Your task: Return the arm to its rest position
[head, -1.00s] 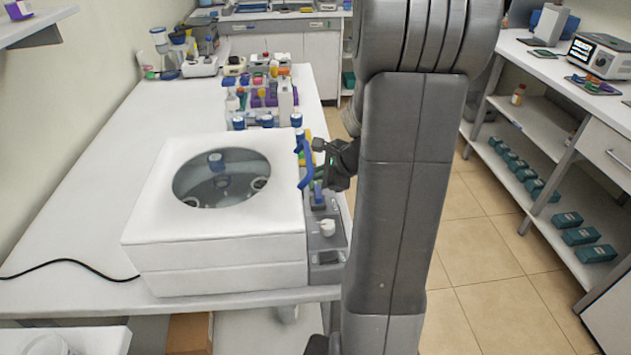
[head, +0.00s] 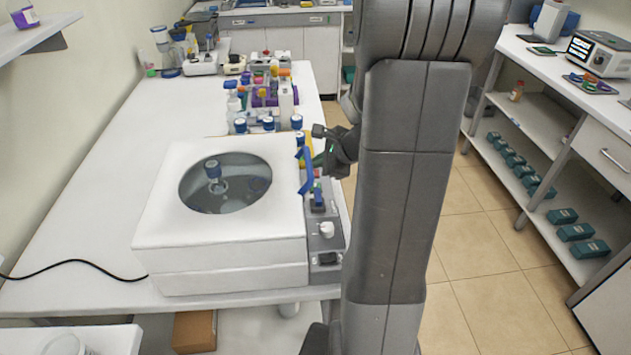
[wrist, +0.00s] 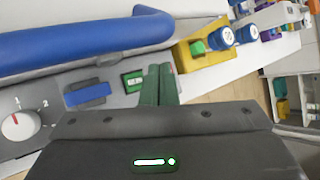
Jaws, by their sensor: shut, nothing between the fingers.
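My gripper (head: 316,163) is at the right side of the white centrifuge-like machine (head: 222,249), close to its blue handle (head: 306,171). In the wrist view my gripper (wrist: 160,72) has its two green fingers together with nothing between them. The blue handle (wrist: 80,45) crosses the upper left there; I cannot tell whether the gripper touches it. My arm (head: 405,180) stands upright in the middle of the head view and hides part of the room.
The machine's control panel (head: 326,243) has a white knob (head: 327,229). Blue-capped bottles (head: 268,123) and a rack of coloured items (head: 265,97) stand behind the machine. Shelves with teal boxes (head: 575,232) are at the right. Tiled floor (head: 480,240) lies open between.

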